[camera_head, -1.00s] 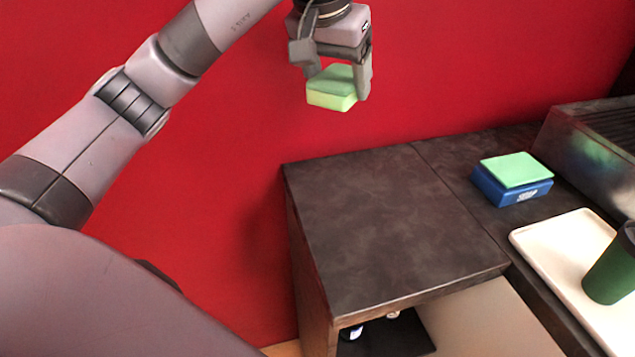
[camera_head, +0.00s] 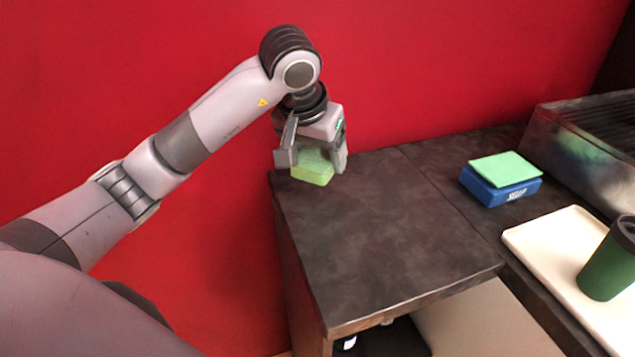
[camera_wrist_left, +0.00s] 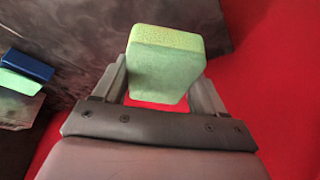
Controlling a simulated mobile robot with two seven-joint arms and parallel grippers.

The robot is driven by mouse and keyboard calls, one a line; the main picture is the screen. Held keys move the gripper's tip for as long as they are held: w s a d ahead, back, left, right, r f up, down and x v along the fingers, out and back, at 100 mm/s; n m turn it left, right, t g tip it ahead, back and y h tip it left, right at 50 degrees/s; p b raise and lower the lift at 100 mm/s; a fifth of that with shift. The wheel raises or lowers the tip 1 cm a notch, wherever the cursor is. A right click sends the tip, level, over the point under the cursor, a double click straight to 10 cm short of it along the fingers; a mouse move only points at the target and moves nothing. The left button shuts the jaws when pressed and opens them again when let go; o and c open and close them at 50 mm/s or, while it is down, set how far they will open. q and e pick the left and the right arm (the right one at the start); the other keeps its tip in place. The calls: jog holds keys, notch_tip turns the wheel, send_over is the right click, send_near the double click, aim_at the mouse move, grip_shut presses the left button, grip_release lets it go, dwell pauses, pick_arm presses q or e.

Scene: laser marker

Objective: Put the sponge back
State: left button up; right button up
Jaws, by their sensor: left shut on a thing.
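A green sponge (camera_head: 312,168) with a yellow-green side is held in my left gripper (camera_head: 314,160), which is shut on it near the back left corner of the dark counter. In the left wrist view the sponge (camera_wrist_left: 165,65) sits between the two fingers (camera_wrist_left: 160,85), with dark counter and red wall behind it. Whether the sponge touches the counter is unclear. A blue box marked "SOAP" (camera_head: 500,192) stands further right on the counter, with a flat green pad (camera_head: 506,168) on top. My right gripper is not in view.
The dark counter (camera_head: 375,235) is clear between the gripper and the blue box. A cream tray (camera_head: 545,240) with a green cup (camera_head: 606,262) lies at the right. A metal appliance (camera_head: 585,145) stands at the back right. A red wall rises behind.

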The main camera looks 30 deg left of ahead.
aim_at(321, 193)
pick_arm(q)
notch_tip(321, 193, down, 6)
jog(key=shift+f, duration=0.25)
dwell(0.4)
jog(key=shift+f, duration=0.25)
jog(key=o, duration=0.9)
jog(key=shift+r, duration=0.1)
jog(key=shift+o, duration=0.2)
